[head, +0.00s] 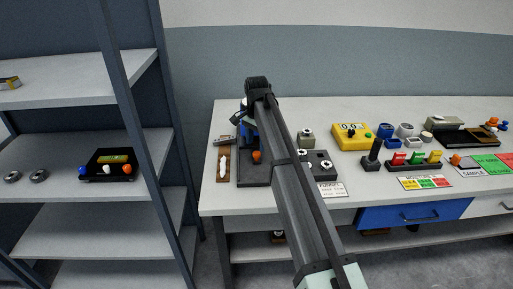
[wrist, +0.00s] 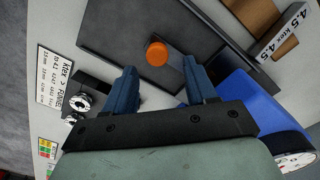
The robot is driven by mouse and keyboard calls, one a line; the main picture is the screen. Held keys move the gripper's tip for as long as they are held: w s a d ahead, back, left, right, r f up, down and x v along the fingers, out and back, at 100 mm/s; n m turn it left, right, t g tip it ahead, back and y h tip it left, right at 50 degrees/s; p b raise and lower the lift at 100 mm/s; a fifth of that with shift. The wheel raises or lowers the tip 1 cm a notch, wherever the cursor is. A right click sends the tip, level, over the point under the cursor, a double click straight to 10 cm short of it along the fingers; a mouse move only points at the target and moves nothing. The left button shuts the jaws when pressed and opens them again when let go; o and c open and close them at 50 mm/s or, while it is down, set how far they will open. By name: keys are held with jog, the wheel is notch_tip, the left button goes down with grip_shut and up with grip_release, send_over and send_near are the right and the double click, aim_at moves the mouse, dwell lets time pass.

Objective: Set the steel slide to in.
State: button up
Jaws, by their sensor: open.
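A dark grey base plate (head: 250,178) lies near the left end of the table and carries an orange knob (head: 257,156). In the wrist view the knob (wrist: 156,53) stands on the dark plate (wrist: 120,35), just ahead of and between my fingertips. My gripper (wrist: 160,76) is open and empty, its blue fingers apart, and does not touch the knob. In the head view my arm covers part of the plate. I cannot tell for certain which piece is the steel slide; a grey bar (wrist: 286,30) marked "4.5 ktex" shows at upper right in the wrist view.
A blue housing (wrist: 243,100) with a round dial (wrist: 299,159) stands close to my right finger. A wooden board (head: 223,173) lies left of the plate. A dark box with round knobs (head: 319,170), a card (head: 331,189) and a yellow counter (head: 350,137) are to the right.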

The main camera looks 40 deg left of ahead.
notch_tip(320, 180, up, 10)
dwell(0.4)
dwell(0.5)
jog(key=s+d+f+n+g+y, duration=0.1)
jog(key=s+d+f+g, duration=0.15)
jog(key=d+f, duration=0.5)
jog(key=s+d+f+n+g+y, duration=0.1)
jog(key=s+d+f+n, duration=0.3)
jog(key=d, duration=0.7)
jog(key=s+d+f+m+g, duration=0.1)
jog(key=s+d+f, duration=0.1)
jog(key=d+f, duration=0.6)
jog(key=s+d+f+m, duration=0.3)
jog(key=d+f, duration=2.3)
jog(key=f, duration=0.2)
jog(key=s+d+f+m+g+h, duration=0.1)
jog(key=s+d+f+g+h, duration=0.1)
jog(key=s+d+f, duration=1.5)
jog(key=s+d, duration=0.1)
jog(key=s, duration=0.2)
jog(key=shift+s+d, duration=0.25)
jog(key=shift+d, duration=0.15)
jog(key=shift+r, duration=0.1)
